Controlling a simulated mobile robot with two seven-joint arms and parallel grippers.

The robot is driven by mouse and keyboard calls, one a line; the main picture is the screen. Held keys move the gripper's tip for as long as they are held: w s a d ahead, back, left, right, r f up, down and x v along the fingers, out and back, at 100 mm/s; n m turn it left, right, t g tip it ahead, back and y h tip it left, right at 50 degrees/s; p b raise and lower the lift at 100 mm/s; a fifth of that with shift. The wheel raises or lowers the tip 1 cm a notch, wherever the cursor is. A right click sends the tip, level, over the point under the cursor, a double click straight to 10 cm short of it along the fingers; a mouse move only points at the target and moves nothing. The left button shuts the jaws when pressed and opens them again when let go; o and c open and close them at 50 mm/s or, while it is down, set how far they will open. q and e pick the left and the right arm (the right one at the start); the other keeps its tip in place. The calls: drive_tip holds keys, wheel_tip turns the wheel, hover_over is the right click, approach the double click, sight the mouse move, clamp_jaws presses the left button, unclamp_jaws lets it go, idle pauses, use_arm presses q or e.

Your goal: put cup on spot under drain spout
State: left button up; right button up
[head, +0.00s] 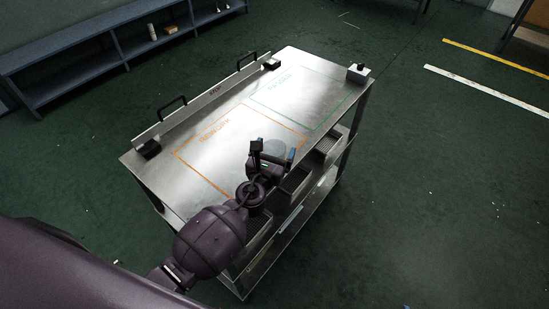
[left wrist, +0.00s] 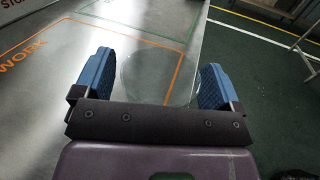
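A clear, round, see-through object that looks like the cup (head: 276,146) is on the metal cart top near its right long edge, by the orange outline. It also shows faintly in the left wrist view (left wrist: 158,72). My left gripper (head: 273,156) is open just above the cart edge, with its blue fingers on either side of the cup. In the left wrist view its fingertips (left wrist: 157,76) flank the clear shape; whether they touch it I cannot tell. My right gripper is out of view. No drain spout or spot under it is in view.
The cart top (head: 180,188) has an orange REWORK outline and a green PASSED outline. A raised rail with black handles (head: 205,101) runs along its left side. A small box (head: 358,73) stands at the far corner. Bins (head: 295,181) sit below. Open green floor (head: 440,200) lies right.

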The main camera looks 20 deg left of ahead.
use_arm(q)
drive_tip(key=c, duration=0.8)
